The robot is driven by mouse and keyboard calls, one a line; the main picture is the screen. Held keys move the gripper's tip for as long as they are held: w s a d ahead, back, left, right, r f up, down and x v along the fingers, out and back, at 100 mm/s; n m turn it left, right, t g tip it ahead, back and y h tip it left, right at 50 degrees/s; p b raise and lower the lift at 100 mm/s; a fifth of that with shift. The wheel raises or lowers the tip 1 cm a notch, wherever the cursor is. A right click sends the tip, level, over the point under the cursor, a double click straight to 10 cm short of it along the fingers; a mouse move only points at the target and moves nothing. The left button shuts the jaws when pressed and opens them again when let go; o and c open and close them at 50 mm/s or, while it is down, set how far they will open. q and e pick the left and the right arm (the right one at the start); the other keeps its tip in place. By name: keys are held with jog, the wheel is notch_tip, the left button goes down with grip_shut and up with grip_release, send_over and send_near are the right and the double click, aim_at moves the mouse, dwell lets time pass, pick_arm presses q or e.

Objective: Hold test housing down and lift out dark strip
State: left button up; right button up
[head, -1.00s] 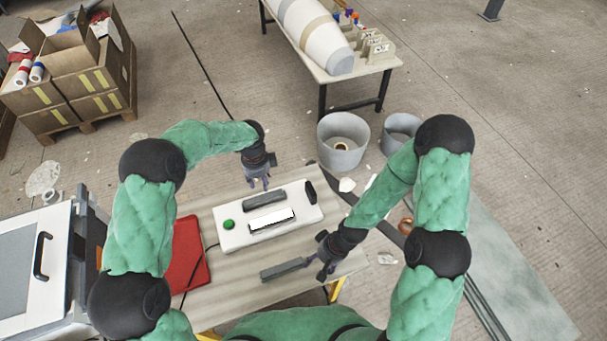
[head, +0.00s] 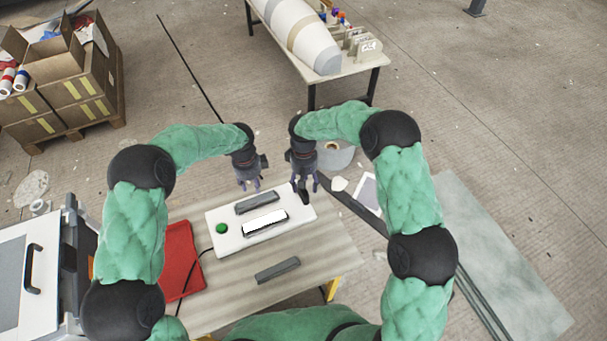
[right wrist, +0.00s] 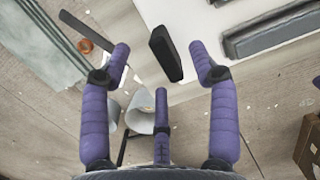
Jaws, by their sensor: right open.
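The white test housing (head: 222,243) lies on the table, with a green button at its left end and a bright white window. A dark strip (head: 257,202) lies along the housing's back part; it also shows in the right wrist view (right wrist: 272,32). My left gripper (head: 249,187) hangs by the housing's back edge, behind the strip, fingers apart and empty. My right gripper (head: 305,188) is at the housing's right end, over a black upright piece (right wrist: 166,54). In the right wrist view its purple fingers are spread around that piece, without visible contact.
A loose dark grey bar (head: 277,270) lies on the table (head: 318,258) in front of the housing. A red folder (head: 181,262) lies left of the housing. A grey bin (head: 337,156) stands on the floor behind my right gripper. The table's front right is clear.

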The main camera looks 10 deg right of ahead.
aim_at(305, 194)
jog(key=shift+w+r+m, duration=0.2)
jog(key=shift+w+r, duration=0.05)
jog(key=shift+w, duration=0.4)
jog(key=shift+w+r+m, duration=0.2)
jog(key=shift+w, duration=0.4)
jog(key=shift+f, duration=0.1)
jog(key=f, duration=0.7)
jog(key=s+f, duration=0.1)
jog(key=f, duration=0.2)
jog(key=shift+d+f, duration=0.15)
jog(key=shift+f, duration=0.05)
